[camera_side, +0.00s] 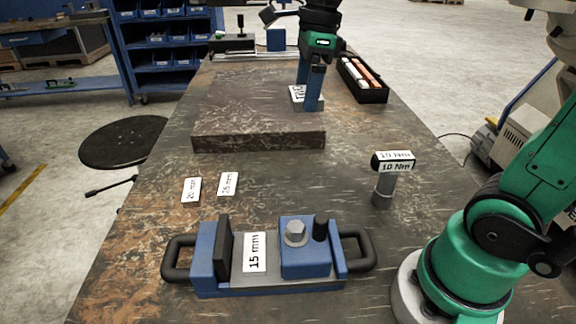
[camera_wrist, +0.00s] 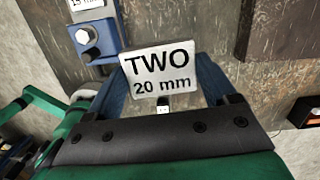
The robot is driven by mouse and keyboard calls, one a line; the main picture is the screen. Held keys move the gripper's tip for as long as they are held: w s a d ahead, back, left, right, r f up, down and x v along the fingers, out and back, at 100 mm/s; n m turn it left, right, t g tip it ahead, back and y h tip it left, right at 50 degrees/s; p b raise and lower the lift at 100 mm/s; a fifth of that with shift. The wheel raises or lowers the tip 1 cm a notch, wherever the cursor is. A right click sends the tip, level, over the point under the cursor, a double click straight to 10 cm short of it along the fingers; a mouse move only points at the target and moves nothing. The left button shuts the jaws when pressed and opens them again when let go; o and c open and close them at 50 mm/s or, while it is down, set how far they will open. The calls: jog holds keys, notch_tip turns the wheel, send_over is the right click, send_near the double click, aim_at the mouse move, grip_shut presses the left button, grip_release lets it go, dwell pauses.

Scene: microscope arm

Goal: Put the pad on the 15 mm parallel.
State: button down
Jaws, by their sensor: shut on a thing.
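My gripper (camera_side: 308,104) is shut on the pad (camera_side: 298,94), a small grey piece with a white top label. In the wrist view the label of the pad (camera_wrist: 160,72) reads "TWO 20 mm", and it sits between the two blue fingers. The pad is at the right edge of the stone slab, far from the vise; I cannot tell its height. The 15 mm parallel (camera_side: 254,252) is a flat grey piece with a "15 mm" label, lying in the blue vise at the front. Its label also shows in the wrist view (camera_wrist: 84,4), cut by the frame edge.
The blue vise (camera_side: 213,262) has a dark jaw, a hex bolt and black handles. A torque tool (camera_side: 385,186) labelled "10 Nm" stands upright to its right. Labels "20 mm" (camera_side: 191,190) and "26 mm" (camera_side: 228,184) lie between the slab (camera_side: 240,110) and vise. A black tray (camera_side: 364,83) stands behind.

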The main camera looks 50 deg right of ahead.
notch_tip(320, 180, up, 3)
send_over(252, 250)
jog(key=shift+m, duration=0.3)
jog(key=f, duration=1.9)
jog(key=shift+s+d+f, duration=0.15)
jog(key=shift+s+f, duration=0.05)
jog(key=shift+f, duration=0.1)
jog(key=shift+f, duration=0.1)
grip_release()
